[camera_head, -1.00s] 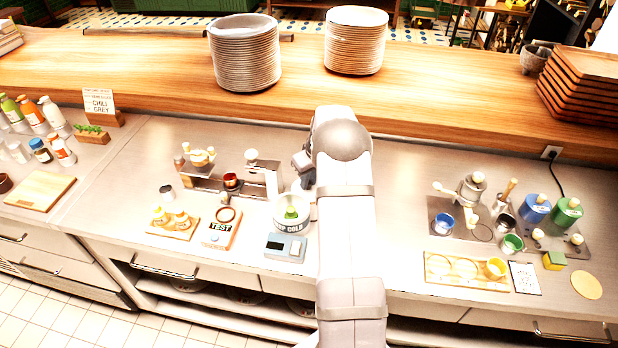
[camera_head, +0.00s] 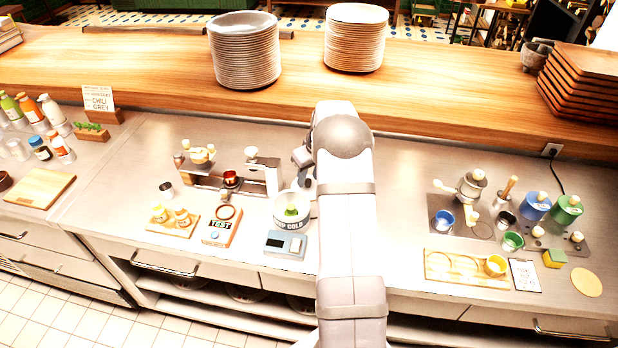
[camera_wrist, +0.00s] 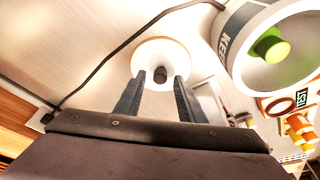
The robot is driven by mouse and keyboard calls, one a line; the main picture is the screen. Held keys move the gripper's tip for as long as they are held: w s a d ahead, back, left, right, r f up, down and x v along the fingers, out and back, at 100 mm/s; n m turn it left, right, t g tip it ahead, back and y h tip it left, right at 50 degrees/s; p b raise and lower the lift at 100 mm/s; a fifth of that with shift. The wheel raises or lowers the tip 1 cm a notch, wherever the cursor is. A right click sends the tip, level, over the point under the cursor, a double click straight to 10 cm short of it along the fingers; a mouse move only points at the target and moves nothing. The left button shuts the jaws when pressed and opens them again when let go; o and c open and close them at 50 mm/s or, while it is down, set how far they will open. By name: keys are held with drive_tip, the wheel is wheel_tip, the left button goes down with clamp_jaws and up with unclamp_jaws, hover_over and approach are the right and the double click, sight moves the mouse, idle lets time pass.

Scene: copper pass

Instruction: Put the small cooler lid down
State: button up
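The small cooler lid (camera_wrist: 146,55) is a pale round disc with a dark knob at its centre, seen in the wrist view. It appears to lie on the counter. My gripper (camera_wrist: 159,78) is open, with one dark finger on each side of the knob and a visible gap to it. The white cooler (camera_wrist: 232,40) is apart from the lid, at the upper right, open with a green knob-shaped thing inside. In the head view the cooler (camera_head: 291,224) stands left of my arm. My arm hides the lid and fingertips there.
A black cable (camera_wrist: 120,48) runs past the lid to a wall outlet. The scale (camera_head: 286,245) and TEST box (camera_head: 222,232) stand near the cooler. A metal stand (camera_head: 215,190) is behind them. Bare counter (camera_head: 405,195) lies right of my arm.

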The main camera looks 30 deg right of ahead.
drive_tip(key=b+v, duration=0.3)
drive_tip(key=v, duration=0.8)
drive_tip(key=shift+s+r, duration=0.15)
drive_tip(key=shift+g, duration=0.5)
drive_tip(key=s+a, duration=0.1)
drive_tip(key=a, duration=0.3)
drive_tip(key=s+a+f, duration=0.1)
drive_tip(key=a, duration=0.3)
drive_tip(key=s+a, duration=0.2)
drive_tip(key=a, duration=0.2)
drive_tip(key=shift+f, duration=0.15)
drive_tip(key=s+a+f+g, duration=0.1)
drive_tip(key=s+a+f, duration=0.2)
drive_tip(key=s+a, duration=0.5)
drive_tip(key=s+a+f+g, duration=0.1)
drive_tip(key=s+a+f, duration=0.2)
drive_tip(key=s+a, duration=0.5)
drive_tip(key=s, duration=0.5)
drive_tip(key=shift+f, duration=0.15)
drive_tip(key=shift+o, duration=0.5)
